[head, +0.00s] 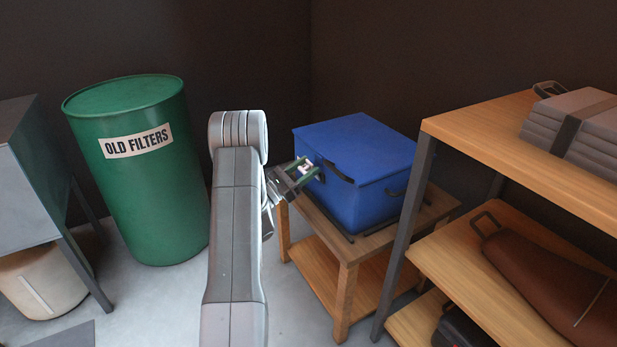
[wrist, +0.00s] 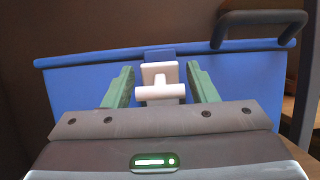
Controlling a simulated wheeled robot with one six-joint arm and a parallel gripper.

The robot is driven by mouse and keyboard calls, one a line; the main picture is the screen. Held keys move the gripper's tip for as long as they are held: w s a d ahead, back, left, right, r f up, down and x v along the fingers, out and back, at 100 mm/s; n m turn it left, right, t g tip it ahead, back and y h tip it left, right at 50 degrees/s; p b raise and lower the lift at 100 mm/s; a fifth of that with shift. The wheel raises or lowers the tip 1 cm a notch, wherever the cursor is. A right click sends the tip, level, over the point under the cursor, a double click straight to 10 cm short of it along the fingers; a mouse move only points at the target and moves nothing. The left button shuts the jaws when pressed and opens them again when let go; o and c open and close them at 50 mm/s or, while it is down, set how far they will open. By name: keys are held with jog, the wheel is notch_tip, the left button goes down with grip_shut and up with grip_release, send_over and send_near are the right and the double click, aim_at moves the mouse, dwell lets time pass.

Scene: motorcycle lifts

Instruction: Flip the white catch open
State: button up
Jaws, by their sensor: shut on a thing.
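The white catch (wrist: 160,80) is a T-shaped piece on the front of the blue box (wrist: 85,85), just below the lid edge, in the middle of the wrist view. Its plate stands upright against a blue tab, with the crossbar lower down. In the head view the catch (head: 305,169) shows small at the left side of the blue box (head: 375,195). The gripper (head: 302,170) also shows in the head view against the box. The lid is down.
The box stands on a wooden table (head: 349,253) with a lower shelf. A wooden shelf rack (head: 520,145) stands close on the right. A green barrel (head: 150,205) stands at the left, with bare floor in front.

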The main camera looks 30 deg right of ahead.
jog(key=f+h+b, duration=0.1)
jog(key=b, duration=0.1)
jog(key=a+f+h+b, duration=0.1)
jog(key=h+b, duration=0.1)
jog(key=b, duration=0.2)
jog(key=shift+t+h+b, duration=0.4)
jog(key=shift+a+r+b, duration=0.1)
jog(key=shift+b, duration=0.4)
jog(key=o, duration=0.9)
jog(key=shift+c, duration=0.2)
